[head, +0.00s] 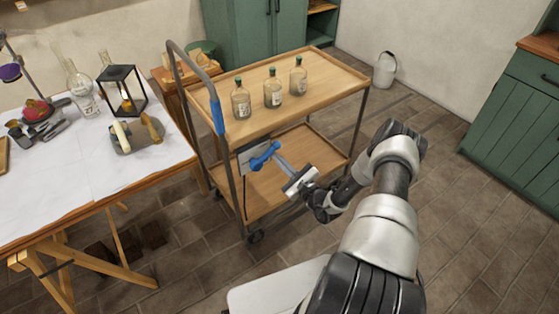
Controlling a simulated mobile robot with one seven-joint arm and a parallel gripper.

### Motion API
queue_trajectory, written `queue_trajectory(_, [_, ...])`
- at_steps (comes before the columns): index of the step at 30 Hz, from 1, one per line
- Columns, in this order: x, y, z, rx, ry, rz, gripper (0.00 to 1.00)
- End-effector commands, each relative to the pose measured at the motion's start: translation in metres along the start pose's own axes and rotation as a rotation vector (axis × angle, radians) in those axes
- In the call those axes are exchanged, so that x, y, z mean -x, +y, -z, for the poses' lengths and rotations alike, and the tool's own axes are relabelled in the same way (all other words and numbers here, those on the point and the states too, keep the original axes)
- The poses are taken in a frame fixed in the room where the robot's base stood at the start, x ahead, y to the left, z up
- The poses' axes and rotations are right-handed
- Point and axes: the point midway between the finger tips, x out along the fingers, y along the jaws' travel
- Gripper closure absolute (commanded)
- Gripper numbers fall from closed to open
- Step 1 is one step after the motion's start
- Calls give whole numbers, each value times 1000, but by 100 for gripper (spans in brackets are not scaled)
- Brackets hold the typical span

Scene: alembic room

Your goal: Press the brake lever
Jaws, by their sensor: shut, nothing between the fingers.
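The wooden trolley (315,85) stands in the middle of the head view. A blue lever (263,156), which looks like the brake lever, sits in front of a grey plate (246,164) on the trolley's near side, below the top shelf. It slants up to the right. My gripper (279,157) is shut and empty, with its fingertips at the lever's right part. I cannot tell whether they touch it. The fingers may hide a little of the lever.
Three glass bottles (272,90) stand on the trolley's top. Its bent push handle (195,68) has a blue grip (217,116). A cloth-covered table (75,175) with a lantern (122,92) stands left. A bucket (385,70) stands behind. The floor at right is clear.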

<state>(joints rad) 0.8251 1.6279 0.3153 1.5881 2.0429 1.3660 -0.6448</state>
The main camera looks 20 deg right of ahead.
Motion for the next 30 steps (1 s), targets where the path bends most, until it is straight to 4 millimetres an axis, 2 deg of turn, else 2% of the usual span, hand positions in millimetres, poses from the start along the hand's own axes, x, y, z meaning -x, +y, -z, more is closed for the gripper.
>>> queue_trajectory(8, [9,-2,47,2,-1,-5,100])
queue_trajectory(10, [24,-8,39,-1,2,-6,100])
queue_trajectory(15, [65,-8,39,-3,3,-6,100])
queue_trajectory(19, [88,-7,39,-2,1,-6,100])
queue_trajectory(24, [105,-7,40,-1,0,-7,100])
queue_trajectory(30, [110,-6,40,-1,-1,-8,100])
